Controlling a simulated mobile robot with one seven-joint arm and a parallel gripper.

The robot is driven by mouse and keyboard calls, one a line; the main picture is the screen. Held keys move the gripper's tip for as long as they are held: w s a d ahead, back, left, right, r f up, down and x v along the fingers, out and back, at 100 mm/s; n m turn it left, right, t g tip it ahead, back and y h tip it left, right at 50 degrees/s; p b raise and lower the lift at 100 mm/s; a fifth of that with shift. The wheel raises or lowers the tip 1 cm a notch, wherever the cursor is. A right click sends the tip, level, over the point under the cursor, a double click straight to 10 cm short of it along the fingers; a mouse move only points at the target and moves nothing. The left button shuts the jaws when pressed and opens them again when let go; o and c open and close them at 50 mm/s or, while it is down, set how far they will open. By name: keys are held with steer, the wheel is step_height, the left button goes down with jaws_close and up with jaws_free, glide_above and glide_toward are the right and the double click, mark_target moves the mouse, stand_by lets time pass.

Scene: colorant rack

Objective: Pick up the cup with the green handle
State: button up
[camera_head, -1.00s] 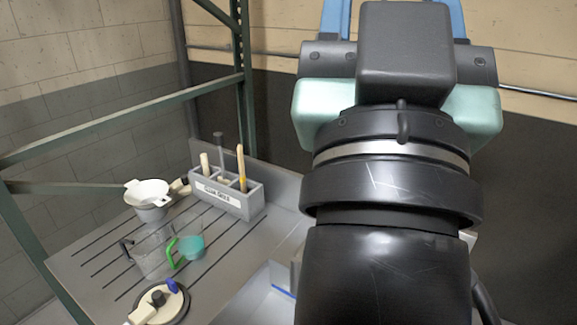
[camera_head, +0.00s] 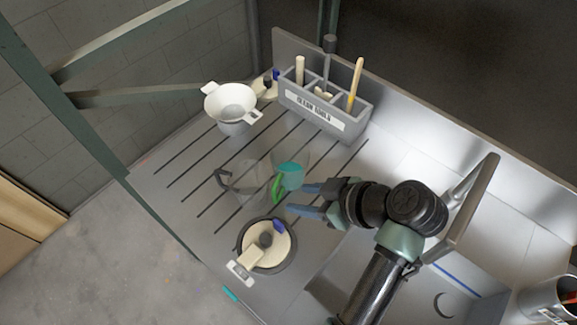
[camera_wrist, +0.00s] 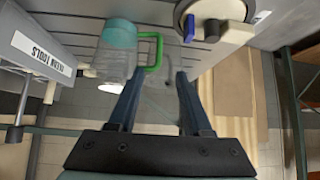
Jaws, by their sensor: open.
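The cup with the green handle (camera_head: 289,172) stands on the grooved drainboard (camera_head: 190,187). It is clear with teal contents, and its green handle (camera_head: 277,189) points toward the front left. In the wrist view the cup (camera_wrist: 117,50) is at the upper left, with its green handle (camera_wrist: 152,50) near the left fingertip. My gripper (camera_head: 297,199) is open and empty, its blue fingers pointing left just right of the handle. In the wrist view my gripper's fingertips (camera_wrist: 158,77) are spread apart. I cannot tell whether a finger touches the handle.
A clear jug (camera_head: 240,182) stands just left of the cup. A round lidded item (camera_head: 266,246) sits in front. A white funnel (camera_head: 231,104) and a grey tool rack (camera_head: 325,110) are behind. A sink basin (camera_head: 455,285) with a raised rail (camera_head: 474,207) lies right.

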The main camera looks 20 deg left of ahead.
mark_target(286, 175)
steer(key=p+x, duration=0.1)
steer(key=x, duration=0.8)
steer(key=shift+w+f+p, duration=0.15)
steer(key=shift+f+p, duration=0.2)
jaws_close()
stand_by(1.0)
